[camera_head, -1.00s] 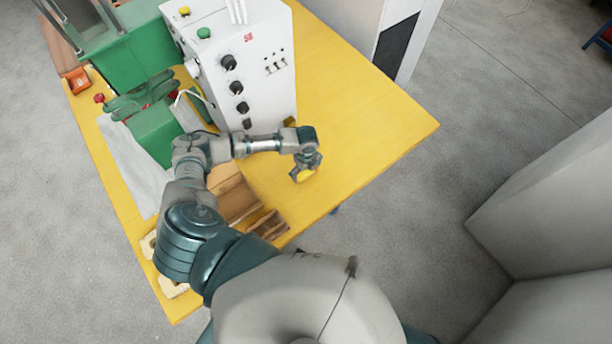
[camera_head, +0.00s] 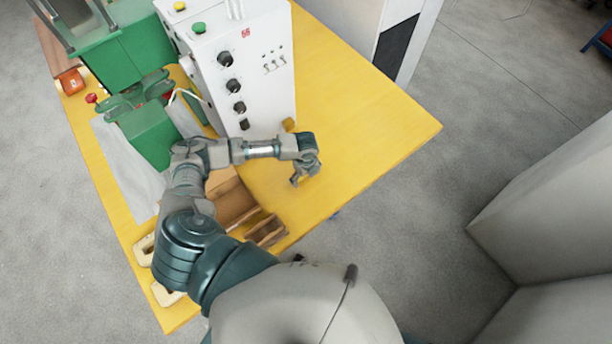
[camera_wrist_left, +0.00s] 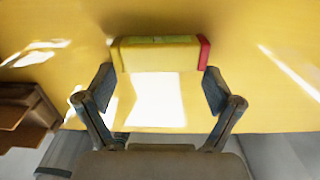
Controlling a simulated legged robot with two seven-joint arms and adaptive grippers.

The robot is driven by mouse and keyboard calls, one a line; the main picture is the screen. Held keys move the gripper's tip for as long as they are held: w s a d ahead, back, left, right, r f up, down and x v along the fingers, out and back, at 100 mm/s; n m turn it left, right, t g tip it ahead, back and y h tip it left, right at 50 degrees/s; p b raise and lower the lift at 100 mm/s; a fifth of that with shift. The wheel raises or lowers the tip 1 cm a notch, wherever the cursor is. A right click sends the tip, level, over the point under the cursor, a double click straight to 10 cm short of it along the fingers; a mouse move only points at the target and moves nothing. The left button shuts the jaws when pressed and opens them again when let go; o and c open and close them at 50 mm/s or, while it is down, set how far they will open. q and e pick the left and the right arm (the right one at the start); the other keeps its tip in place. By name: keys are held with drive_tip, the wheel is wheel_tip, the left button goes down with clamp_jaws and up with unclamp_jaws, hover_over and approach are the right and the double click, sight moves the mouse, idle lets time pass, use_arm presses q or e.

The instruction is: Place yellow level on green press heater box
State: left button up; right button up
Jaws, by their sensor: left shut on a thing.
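The yellow level (camera_wrist_left: 160,53) has a red end on its right and lies across the space between the fingers of my left gripper (camera_wrist_left: 158,88) in the left wrist view. The gripper is shut on it. In the head view my left gripper (camera_head: 300,179) is over the yellow table, and the level is hidden there. The white box with black knobs and switches (camera_head: 240,65) stands beside the green press (camera_head: 110,55), behind and left of the gripper. I take it as the press heater box. My right gripper is not in view.
The yellow table (camera_head: 365,120) is clear to the right of the white box. Wooden holders (camera_head: 266,230) lie at its front edge, under and beside my left arm. A small ochre item (camera_head: 289,124) is at the box's base. An orange item (camera_head: 71,81) sits far left.

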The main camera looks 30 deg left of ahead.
use_arm(q)
wheel_tip(320, 180, up, 3)
drive_tip(key=shift+w+a+f, duration=0.1)
wheel_tip(320, 180, up, 6)
drive_tip(key=d, duration=0.1)
wheel_tip(320, 180, up, 6)
drive_tip(key=n, duration=0.9)
hover_over(308, 181)
drive_tip(key=w+d, duration=0.2)
drive_tip(key=w, duration=0.1)
use_arm(e)
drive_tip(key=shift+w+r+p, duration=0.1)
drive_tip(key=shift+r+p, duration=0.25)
drive_tip(key=shift+p, duration=0.05)
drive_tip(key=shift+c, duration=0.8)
use_arm(q)
wheel_tip(308, 181, up, 8)
drive_tip(key=w+d+n, duration=0.1)
drive_tip(key=d+n, duration=0.1)
drive_tip(key=n, duration=1.1)
drive_tip(key=shift+w+d+f, duration=0.15)
drive_tip(key=shift+w+d, duration=0.2)
